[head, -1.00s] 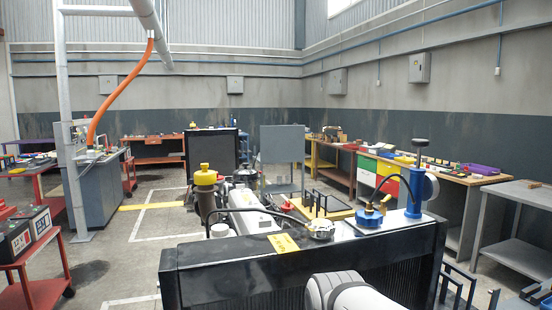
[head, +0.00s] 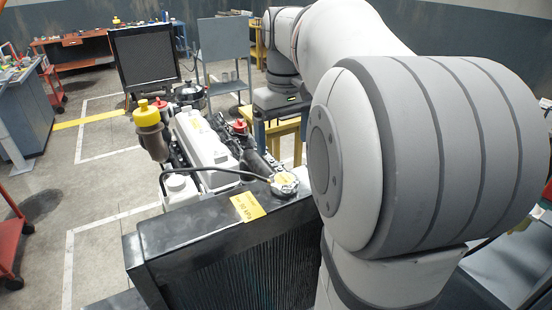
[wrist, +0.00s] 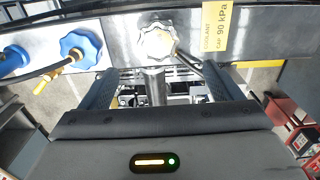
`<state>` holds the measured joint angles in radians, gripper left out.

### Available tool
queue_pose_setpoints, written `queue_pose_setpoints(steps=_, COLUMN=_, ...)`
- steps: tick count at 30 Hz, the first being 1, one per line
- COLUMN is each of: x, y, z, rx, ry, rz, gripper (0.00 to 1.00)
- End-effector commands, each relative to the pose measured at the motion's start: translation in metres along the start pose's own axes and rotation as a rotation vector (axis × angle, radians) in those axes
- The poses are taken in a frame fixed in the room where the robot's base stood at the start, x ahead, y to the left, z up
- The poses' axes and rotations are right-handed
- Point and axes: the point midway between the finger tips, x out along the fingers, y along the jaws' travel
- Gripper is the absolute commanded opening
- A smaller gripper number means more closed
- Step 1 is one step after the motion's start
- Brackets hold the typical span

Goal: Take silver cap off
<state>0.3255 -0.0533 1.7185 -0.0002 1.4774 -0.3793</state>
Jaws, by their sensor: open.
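The silver cap (head: 285,184) sits on top of the black radiator (head: 175,232), beside a yellow label (head: 248,206). In the wrist view the silver cap (wrist: 157,42) shows as a lobed knob on the metal top plate, near the upper centre. My gripper (wrist: 157,78) is open and empty, with one finger on each side of the picture. The cap lies beyond the fingertips, roughly centred between them and apart from them. In the head view my gripper hangs behind the radiator top, partly hidden by my arm.
A blue cap (wrist: 82,46) with a brass fitting stands left of the silver cap in the wrist view. A black hose (head: 205,168) runs from the cap area to a white tank (head: 180,187). The engine with a yellow-topped filter (head: 147,113) lies behind the radiator.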

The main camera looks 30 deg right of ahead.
Motion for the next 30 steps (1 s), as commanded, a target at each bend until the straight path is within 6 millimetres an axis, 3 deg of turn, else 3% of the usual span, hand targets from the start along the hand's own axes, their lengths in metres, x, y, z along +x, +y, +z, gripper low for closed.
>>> queue_pose_setpoints(steps=26, x=0.094, y=0.006, z=0.002, rx=0.016, ry=0.001, rz=0.0, gripper=0.85)
queue_pose_setpoints(steps=30, x=0.09, y=0.006, z=0.002, rx=0.016, ry=0.001, rz=0.0, gripper=0.85)
